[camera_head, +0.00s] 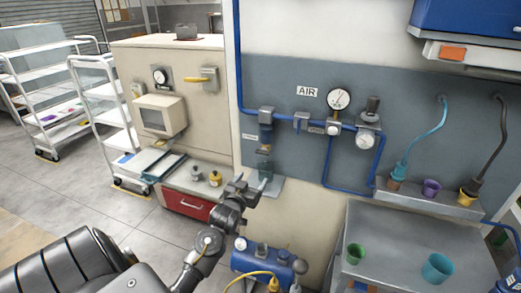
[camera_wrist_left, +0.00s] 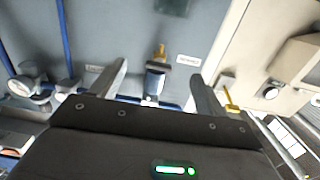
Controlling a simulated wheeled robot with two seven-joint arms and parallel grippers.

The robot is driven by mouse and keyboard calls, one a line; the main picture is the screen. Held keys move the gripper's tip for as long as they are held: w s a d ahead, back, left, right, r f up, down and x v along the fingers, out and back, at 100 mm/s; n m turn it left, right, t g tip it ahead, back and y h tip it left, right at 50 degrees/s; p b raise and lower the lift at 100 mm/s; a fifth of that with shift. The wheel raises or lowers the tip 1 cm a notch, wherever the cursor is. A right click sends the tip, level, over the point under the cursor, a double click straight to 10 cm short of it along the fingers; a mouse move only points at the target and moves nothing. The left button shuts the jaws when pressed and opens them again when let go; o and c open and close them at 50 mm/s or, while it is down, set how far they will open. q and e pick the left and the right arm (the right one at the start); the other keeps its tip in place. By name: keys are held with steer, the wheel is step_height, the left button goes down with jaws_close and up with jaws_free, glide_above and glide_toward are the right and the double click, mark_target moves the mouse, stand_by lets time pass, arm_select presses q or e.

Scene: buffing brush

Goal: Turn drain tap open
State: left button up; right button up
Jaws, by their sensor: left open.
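The drain tap (camera_head: 263,151) is a small brass-coloured piece under the blue filter body (camera_head: 265,134) on the grey wall panel. In the left wrist view, which looks upside down, the tap (camera_wrist_left: 160,50) points up from the filter body (camera_wrist_left: 155,82). My left gripper (camera_head: 248,186) is open and empty, below and in front of the tap in the head view. In the left wrist view its two fingers (camera_wrist_left: 158,72) stand on either side of the filter and tap, apart from them. The tap's handle is too small to read clearly. My right gripper is not in view.
Blue air pipe and a gauge (camera_head: 339,99) run to the right. A blue compressor (camera_head: 262,262) stands below. A beige cabinet (camera_head: 190,75) is at left, a grey bench (camera_head: 400,262) at right.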

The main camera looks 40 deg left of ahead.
arm_select(q)
glide_toward(262, 153)
steer(key=s, duration=0.2)
steer(key=shift+t, duration=0.4)
steer(key=p+x, duration=0.1)
steer(key=x, duration=0.2)
steer(key=p+x, duration=0.1)
steer(key=x, duration=0.2)
steer(key=p+x, duration=0.1)
steer(key=x, duration=0.2)
steer(key=shift+w+d+f, duration=0.15)
steer(key=shift+w+f, duration=0.05)
steer(key=shift+f, duration=0.1)
steer(key=shift+w+a+f+p, duration=0.1)
steer(key=shift+w+a+p, duration=0.1)
steer(key=shift+w+p, duration=0.3)
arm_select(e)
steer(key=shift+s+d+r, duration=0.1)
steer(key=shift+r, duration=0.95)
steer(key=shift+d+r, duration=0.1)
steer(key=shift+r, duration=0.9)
arm_select(q)
steer(key=shift+w, duration=0.1)
steer(key=c, duration=1)
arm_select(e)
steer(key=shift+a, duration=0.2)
